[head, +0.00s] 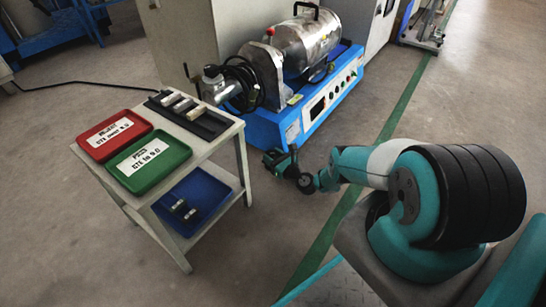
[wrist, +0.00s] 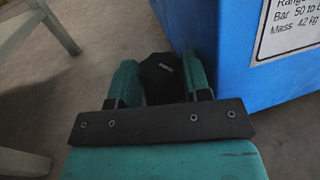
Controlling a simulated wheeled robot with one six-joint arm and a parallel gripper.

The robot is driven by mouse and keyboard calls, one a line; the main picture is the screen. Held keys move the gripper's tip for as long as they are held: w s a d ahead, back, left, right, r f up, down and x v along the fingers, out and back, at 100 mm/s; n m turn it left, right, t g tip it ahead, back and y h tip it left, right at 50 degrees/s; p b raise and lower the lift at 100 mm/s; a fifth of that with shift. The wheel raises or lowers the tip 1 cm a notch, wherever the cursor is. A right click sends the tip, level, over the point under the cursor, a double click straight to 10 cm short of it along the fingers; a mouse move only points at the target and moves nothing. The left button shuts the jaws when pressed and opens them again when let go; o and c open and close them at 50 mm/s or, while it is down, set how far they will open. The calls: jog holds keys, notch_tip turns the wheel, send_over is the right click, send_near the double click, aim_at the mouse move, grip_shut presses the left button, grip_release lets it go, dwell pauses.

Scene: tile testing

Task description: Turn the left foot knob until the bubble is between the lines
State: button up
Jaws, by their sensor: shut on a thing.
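The machine (head: 300,75), a steel drum on a blue base (head: 262,131), stands on the floor. My gripper (head: 274,158) is low at the near left corner of the base. In the wrist view my gripper (wrist: 161,75) has its two teal fingers shut on a black foot knob (wrist: 162,72), one finger on each side. The knob is beside the blue base wall (wrist: 225,60), and its lower part is hidden by my gripper. The head view is too small to show the knob clearly. I cannot make out the bubble or its lines in either view.
A small table (head: 222,138) with a red tray (head: 96,134), a green tray (head: 140,166) and a black holder of bars (head: 205,125) stands left of my gripper. A blue tray (head: 212,187) sits on its lower shelf. Floor in front is clear.

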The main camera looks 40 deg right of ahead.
jog(key=shift+s+f, duration=0.1)
jog(key=shift+f, duration=0.05)
jog(key=o, duration=0.6)
